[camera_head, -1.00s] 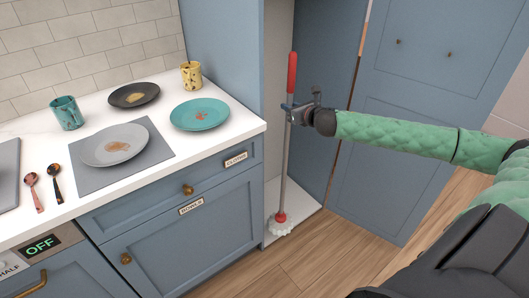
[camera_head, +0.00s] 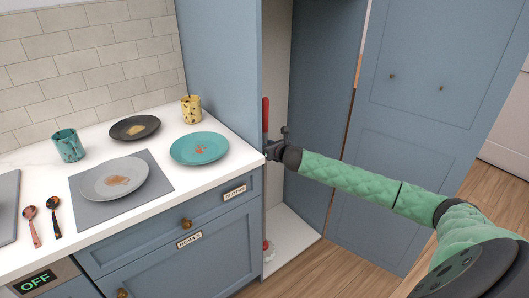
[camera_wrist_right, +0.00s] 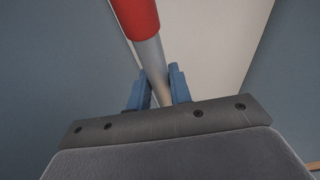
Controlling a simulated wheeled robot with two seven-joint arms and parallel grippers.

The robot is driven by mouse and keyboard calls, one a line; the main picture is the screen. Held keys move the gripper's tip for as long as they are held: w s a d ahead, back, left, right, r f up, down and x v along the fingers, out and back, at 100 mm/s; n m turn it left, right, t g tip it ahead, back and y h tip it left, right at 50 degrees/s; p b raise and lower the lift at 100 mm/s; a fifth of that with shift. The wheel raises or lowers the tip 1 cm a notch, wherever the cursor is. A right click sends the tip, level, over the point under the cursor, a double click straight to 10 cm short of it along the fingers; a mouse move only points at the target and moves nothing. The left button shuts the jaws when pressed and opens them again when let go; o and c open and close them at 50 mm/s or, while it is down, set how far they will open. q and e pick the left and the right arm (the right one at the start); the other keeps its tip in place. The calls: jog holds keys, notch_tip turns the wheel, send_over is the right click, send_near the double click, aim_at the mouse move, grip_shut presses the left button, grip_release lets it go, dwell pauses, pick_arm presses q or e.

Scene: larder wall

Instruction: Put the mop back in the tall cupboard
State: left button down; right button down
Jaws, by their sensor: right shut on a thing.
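The mop has a red handle grip (camera_head: 265,114), a grey shaft and a pale head (camera_head: 268,252) with a red collar. It stands roughly upright at the left side of the open tall cupboard (camera_head: 292,236), its head low by the cupboard floor. The counter unit hides most of the shaft and part of the head. My right gripper (camera_head: 273,150) is shut on the mop shaft just below the red grip. The right wrist view shows the shaft (camera_wrist_right: 156,65) between its blue fingers (camera_wrist_right: 158,84). My left gripper is not in view.
The cupboard door (camera_head: 415,120) stands open at the right. The white counter (camera_head: 222,158) and its drawer unit border the cupboard at the left, close to my right gripper. Plates and cups stand on the counter. Wooden floor (camera_head: 345,262) is clear in front.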

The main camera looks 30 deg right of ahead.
jog(key=shift+w+f, duration=0.15)
jog(key=shift+f, duration=0.9)
jog(key=shift+w+f, duration=0.15)
jog(key=shift+f, duration=0.85)
jog(key=c, duration=1.3)
grip_release()
jog(key=shift+a, duration=0.1)
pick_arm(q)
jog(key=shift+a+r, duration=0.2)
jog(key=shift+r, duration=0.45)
pick_arm(e)
jog(key=shift+s, duration=0.1)
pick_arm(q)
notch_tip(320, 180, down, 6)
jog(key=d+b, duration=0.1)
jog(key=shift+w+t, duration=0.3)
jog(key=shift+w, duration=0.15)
pick_arm(e)
jog(key=shift+v, duration=5.95)
